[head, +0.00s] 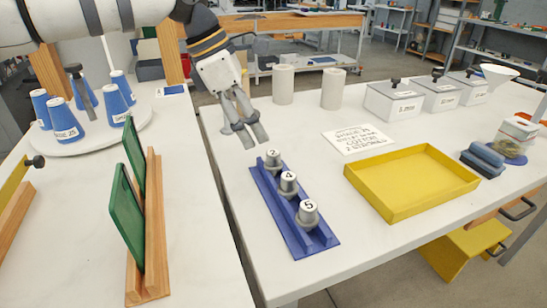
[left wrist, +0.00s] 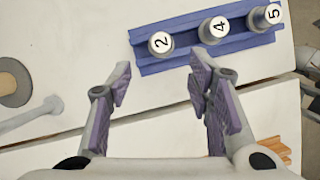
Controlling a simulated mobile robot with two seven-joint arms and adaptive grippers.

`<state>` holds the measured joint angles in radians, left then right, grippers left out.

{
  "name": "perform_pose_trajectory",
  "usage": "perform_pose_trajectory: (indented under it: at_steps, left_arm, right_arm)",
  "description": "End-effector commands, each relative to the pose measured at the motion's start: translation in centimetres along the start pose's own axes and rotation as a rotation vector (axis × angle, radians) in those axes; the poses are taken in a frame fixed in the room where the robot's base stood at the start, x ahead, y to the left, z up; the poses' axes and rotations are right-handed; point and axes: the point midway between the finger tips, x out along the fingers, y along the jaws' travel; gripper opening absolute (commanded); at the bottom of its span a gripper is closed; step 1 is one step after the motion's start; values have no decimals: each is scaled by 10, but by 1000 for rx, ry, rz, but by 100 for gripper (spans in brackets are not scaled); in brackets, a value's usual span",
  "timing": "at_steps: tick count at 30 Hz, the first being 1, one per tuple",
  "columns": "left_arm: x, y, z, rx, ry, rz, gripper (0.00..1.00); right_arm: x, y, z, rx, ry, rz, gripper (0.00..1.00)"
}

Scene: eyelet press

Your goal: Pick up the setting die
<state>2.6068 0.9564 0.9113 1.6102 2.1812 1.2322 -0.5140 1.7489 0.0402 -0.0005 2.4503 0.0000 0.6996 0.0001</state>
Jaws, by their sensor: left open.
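Three grey dies with white numbered tops stand upright in a row in a blue rack (head: 277,212) on the white table: die 2 (head: 273,159) at the far end, die 4 (head: 288,183) in the middle, die 5 (head: 307,214) at the near end. My left gripper (head: 247,133) is open and empty, above the table just beyond and left of die 2. In the left wrist view its spread fingers (left wrist: 160,88) point toward the blue rack (left wrist: 183,64), with die 2 (left wrist: 160,43) ahead between the fingertips and apart from them. My right gripper is not in view.
A yellow tray (head: 419,207) and a lettered card (head: 357,138) lie right of the rack. Two pale cylinders (head: 283,84) stand behind. On the left table are green panels in a wooden rack (head: 155,220) and blue cones (head: 63,120). A gap separates the tables.

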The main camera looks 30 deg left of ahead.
Motion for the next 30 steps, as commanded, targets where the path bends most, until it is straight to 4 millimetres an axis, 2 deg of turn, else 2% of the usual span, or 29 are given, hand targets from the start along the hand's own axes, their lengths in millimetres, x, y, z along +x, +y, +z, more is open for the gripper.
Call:
perform_pose_trajectory:
  at_steps: [1, 5, 9, 12, 20, 26, 30]
  left_arm:
    - [11, 0, -1, -1, 4, -3, 46]
    - [25, -1, 1, 0, 4, -2, 46]
    - [52, -5, 11, 1, 4, -3, 46]
    - [67, -4, 10, -1, 3, -2, 46]
    - [70, -4, 11, 0, -1, 3, 46]
    - [69, -4, 11, 0, -1, 3, 1]
    - [69, -4, 11, 0, -1, 2, 0]
  right_arm:
    - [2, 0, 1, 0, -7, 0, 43]
    - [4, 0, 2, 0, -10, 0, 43]
    - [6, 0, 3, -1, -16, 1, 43]
    - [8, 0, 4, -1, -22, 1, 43]
    - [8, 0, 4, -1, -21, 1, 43]
    - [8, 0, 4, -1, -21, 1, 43]
    - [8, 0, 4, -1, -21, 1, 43]
